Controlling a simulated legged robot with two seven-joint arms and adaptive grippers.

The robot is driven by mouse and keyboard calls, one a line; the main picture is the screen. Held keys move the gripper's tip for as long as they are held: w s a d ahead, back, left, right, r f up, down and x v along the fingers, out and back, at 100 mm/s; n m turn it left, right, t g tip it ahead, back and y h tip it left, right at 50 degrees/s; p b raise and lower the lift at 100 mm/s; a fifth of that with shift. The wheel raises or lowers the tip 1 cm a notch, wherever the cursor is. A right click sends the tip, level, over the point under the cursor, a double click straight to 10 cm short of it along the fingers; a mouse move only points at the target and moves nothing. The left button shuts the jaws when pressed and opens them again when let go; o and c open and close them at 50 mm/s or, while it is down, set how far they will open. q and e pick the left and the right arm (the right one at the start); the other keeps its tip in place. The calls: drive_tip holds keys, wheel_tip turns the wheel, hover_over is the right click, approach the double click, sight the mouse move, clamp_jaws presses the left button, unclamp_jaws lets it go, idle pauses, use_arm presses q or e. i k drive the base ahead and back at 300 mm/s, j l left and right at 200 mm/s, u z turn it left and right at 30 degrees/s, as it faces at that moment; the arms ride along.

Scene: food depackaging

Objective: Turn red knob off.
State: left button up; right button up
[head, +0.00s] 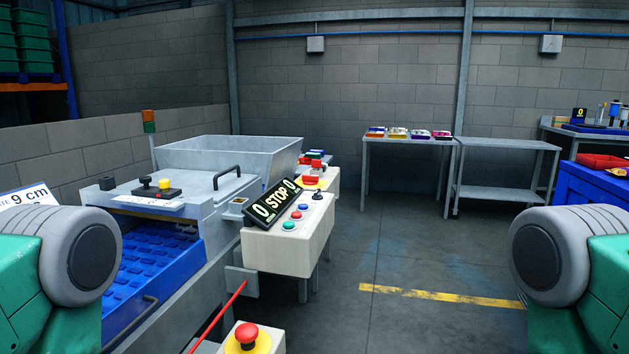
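Several red controls show. A large red mushroom knob on a yellow base (247,334) sits on a pale box at the bottom, left of centre. A small red button (303,206) is on the sloped control panel (302,240) of the machine, with green and blue buttons and a black switch (318,194). A further red knob (312,168) stands on a yellow base behind the panel. I cannot tell which one is the task's knob. The panel's display (275,200) reads "0 STOP 0". Both my grippers are out of view; only green and grey arm parts show at the sides.
The grey machine (185,195) with a blue tray (150,260) and hopper (230,156) fills the left. A red rod (219,316) slants up near the mushroom knob. Tables (408,140) stand at the back. The floor at centre right is clear, with a yellow line (440,296).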

sight(308, 180)
drive_tip(key=i+l+z, duration=0.1)
drive_tip(key=z, duration=0.25)
drive_tip(key=i+l+z, duration=0.1)
drive_tip(key=z, duration=0.3)
drive_tip(key=i+l+z, duration=0.1)
drive_tip(key=z, duration=0.25)
drive_tip(key=i+z, duration=0.2)
drive_tip(key=i, duration=0.55)
drive_tip(key=l, duration=0.1)
